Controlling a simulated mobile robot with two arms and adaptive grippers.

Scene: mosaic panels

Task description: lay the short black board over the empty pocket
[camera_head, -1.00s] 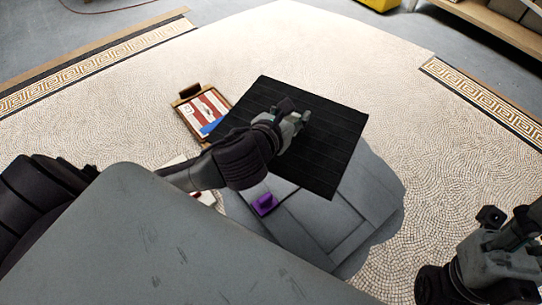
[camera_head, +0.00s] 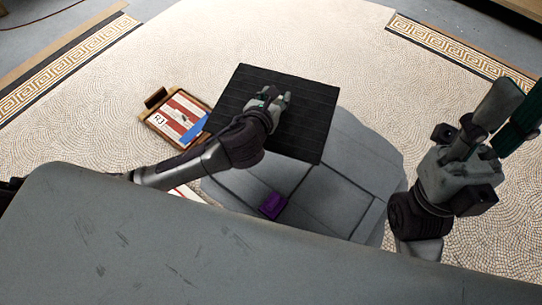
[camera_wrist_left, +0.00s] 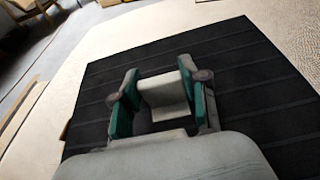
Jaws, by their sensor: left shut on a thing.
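The black board (camera_head: 310,120) is a dark, square-looking sheet with faint parallel lines. It covers the far part of the grey slab (camera_head: 345,200); I cannot tell whether it touches it. My left gripper (camera_head: 276,98) is over the board's middle. In the left wrist view its green-padded fingers (camera_wrist_left: 162,100) are shut on a pale grip block on the board (camera_wrist_left: 240,60). No empty pocket shows; whatever lies under the board is hidden. My right gripper (camera_head: 518,95) is raised at the right, its fingers apart and empty, partly cut off by the picture edge.
A purple block (camera_head: 272,205) sits on the near part of the slab. A wooden tray (camera_head: 157,122) with red-and-white striped and blue pieces lies left of the board. The pale mosaic floor (camera_head: 240,35) is clear beyond, with patterned borders (camera_head: 75,75) at the sides.

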